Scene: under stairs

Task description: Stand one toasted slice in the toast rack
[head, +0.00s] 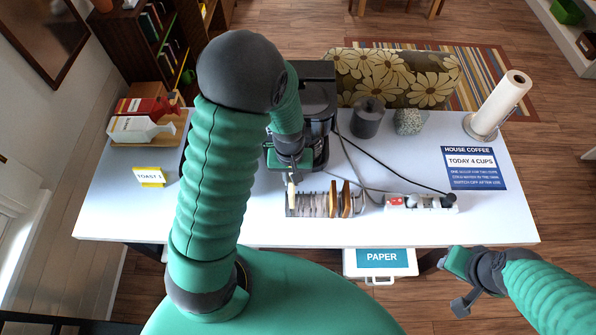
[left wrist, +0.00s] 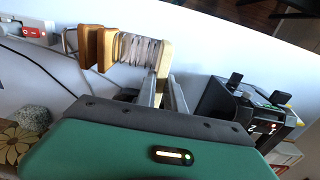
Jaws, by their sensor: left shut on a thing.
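The wire toast rack (head: 322,206) stands near the front edge of the white table, and its wires show in the left wrist view (left wrist: 138,50). Two brown slices (head: 346,199) stand at its right end, also in the left wrist view (left wrist: 96,46). My left gripper (head: 293,181) is shut on a paler slice (head: 292,197), held upright at the rack's left end. In the left wrist view this slice (left wrist: 165,57) is between the fingers (left wrist: 162,92). Whether its lower edge rests in the rack is unclear. My right gripper (head: 463,303) hangs beyond the table's front edge; its opening is unclear.
A black toaster-like appliance (left wrist: 240,110) is in the left wrist view. A coffee machine (head: 318,78) stands behind the rack. A power strip (head: 420,203) with cables lies right of it. A grey canister (head: 367,118) and paper roll (head: 502,103) stand behind. The front right tabletop is clear.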

